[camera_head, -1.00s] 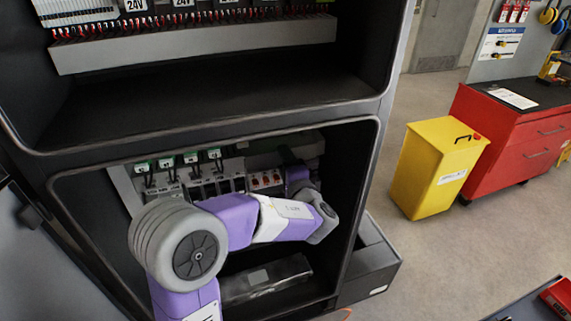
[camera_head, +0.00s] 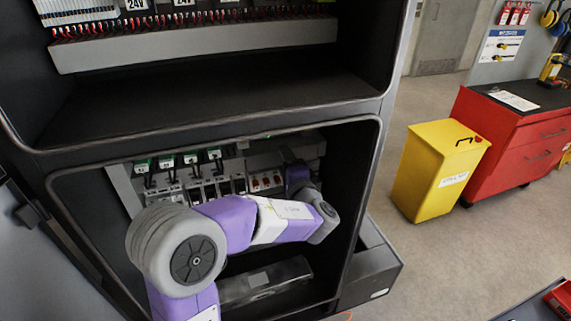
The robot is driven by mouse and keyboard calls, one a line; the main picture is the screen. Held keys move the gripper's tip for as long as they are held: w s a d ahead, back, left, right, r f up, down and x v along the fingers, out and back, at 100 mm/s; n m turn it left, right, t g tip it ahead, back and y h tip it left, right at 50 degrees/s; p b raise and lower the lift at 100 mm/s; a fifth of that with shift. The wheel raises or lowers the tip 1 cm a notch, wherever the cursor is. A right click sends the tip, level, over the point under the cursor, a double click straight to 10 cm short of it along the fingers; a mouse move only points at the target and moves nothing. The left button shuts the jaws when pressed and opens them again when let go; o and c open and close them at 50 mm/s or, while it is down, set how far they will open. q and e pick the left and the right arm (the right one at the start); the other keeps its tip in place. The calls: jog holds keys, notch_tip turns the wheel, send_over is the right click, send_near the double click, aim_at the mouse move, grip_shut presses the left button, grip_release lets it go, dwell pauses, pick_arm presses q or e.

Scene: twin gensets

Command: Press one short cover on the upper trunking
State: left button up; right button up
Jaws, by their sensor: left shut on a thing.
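My left arm reaches from the bottom into the lower bay of the dark cabinet. The gripper is small, dark and partly hidden by my wrist. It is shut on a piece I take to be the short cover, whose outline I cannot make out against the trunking. I cannot tell whether the cover is seated. My right gripper is not in view.
Terminal blocks and breakers (camera_head: 205,187) line the lower bay. A dark clear-topped box (camera_head: 265,280) lies low in it. Above is a bay with a grey wiring duct (camera_head: 200,47).

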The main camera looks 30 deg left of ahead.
pick_arm(q)
jog(key=shift+a, duration=0.1)
dwell(0.7)
jog(key=o, duration=1.4)
jog(key=shift+f, duration=0.15)
